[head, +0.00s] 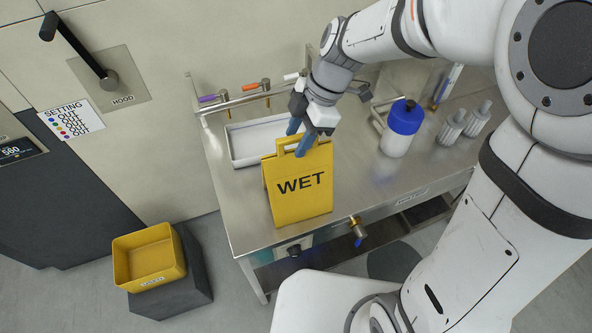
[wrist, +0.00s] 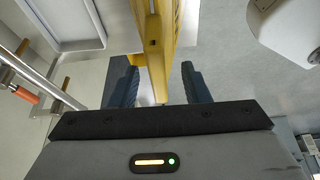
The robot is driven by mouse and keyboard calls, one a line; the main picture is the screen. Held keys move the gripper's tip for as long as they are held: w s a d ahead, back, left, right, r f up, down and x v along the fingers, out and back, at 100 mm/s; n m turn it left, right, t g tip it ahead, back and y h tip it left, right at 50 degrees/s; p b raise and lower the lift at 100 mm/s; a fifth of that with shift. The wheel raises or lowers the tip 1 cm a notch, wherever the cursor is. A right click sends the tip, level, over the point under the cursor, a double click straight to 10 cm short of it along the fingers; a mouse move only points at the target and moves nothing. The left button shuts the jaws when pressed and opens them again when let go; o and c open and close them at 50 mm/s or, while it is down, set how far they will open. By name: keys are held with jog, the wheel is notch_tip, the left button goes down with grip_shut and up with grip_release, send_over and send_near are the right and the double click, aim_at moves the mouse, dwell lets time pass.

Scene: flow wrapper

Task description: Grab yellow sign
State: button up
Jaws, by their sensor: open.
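The yellow sign (head: 302,186) stands upright on the steel table, with "WET" printed on its front and a handle at its top. My gripper (head: 300,140) is at the top of the sign by the handle, with its blue fingers apart. In the wrist view, the yellow sign (wrist: 156,50) lies between the two open fingers of my gripper (wrist: 158,86). Whether a finger touches the sign cannot be told.
A white tray (head: 238,144) sits behind the sign to the left. Colored taps (head: 250,86) line the table's back. A blue-lidded white bottle (head: 402,128) and grey cylinders (head: 451,126) stand to the right. A yellow bin (head: 150,262) rests on a dark block at the lower left.

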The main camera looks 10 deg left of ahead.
aim_at(297, 173)
jog(key=shift+x, duration=1.35)
jog(key=shift+c, duration=0.5)
grip_shut()
